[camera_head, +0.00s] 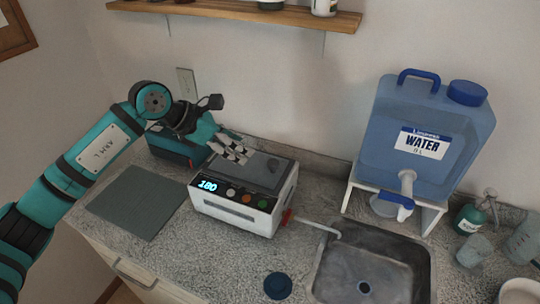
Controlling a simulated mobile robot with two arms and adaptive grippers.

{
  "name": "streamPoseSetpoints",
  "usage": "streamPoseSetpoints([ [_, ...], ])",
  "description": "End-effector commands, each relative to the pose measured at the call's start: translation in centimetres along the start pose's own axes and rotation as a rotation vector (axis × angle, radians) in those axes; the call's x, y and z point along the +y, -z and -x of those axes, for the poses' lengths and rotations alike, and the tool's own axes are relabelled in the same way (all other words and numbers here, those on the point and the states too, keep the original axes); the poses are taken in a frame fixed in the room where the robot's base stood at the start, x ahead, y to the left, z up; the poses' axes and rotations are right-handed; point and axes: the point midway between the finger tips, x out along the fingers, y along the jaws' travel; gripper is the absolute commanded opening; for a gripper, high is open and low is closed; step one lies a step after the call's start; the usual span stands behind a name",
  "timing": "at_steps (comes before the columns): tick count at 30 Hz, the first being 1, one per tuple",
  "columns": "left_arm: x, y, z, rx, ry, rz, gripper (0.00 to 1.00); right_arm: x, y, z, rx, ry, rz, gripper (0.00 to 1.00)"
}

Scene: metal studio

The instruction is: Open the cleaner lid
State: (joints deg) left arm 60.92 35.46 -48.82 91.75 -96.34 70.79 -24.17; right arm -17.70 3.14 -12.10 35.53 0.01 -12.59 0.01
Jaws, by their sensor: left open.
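The cleaner (234,213) is a white box on the counter with a lit display reading 180 and several round buttons on its front. Its dark grey lid (265,175) lies flat and looks shut on top. My left arm reaches in from the left, and my left gripper (236,154) is open above the back left edge of the lid. Its fingers cover that part of the lid; I cannot tell whether they touch it. No object shows between the fingers.
A teal and dark box (170,148) stands behind left, partly behind my arm. A grey-green mat (138,201) lies left of the cleaner. A sink (374,265), a blue water container (425,125) on a white stand and a dark round cap (278,286) are to the right.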

Motion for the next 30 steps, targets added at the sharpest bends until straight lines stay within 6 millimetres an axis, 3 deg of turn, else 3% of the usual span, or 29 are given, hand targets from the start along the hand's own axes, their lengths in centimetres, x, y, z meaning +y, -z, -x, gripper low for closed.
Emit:
streamPoseSetpoints([
  [9, -0.1, -0.3, -6.8, -0.001, 0.004, 0.002, 0.52, 3.4, 0.2, 2.8, 0.000, -0.042, 0.001, 0.00],
  [15, -0.1, -0.2, -9.8, -0.001, 0.002, 0.002, 0.52, 3.6, 0.4, 3.5, 0.001, -0.044, -0.001, 0.00],
  [28, 0.0, -0.1, -11.1, -0.001, 0.000, -0.001, 0.52, 1.5, 0.8, 3.6, 0.006, -0.019, -0.001, 0.00],
  [30, 0.0, -0.1, -11.1, -0.001, 0.000, 0.000, 0.45, 1.6, 0.8, 3.6, 0.006, -0.020, -0.001, 0.00],
])
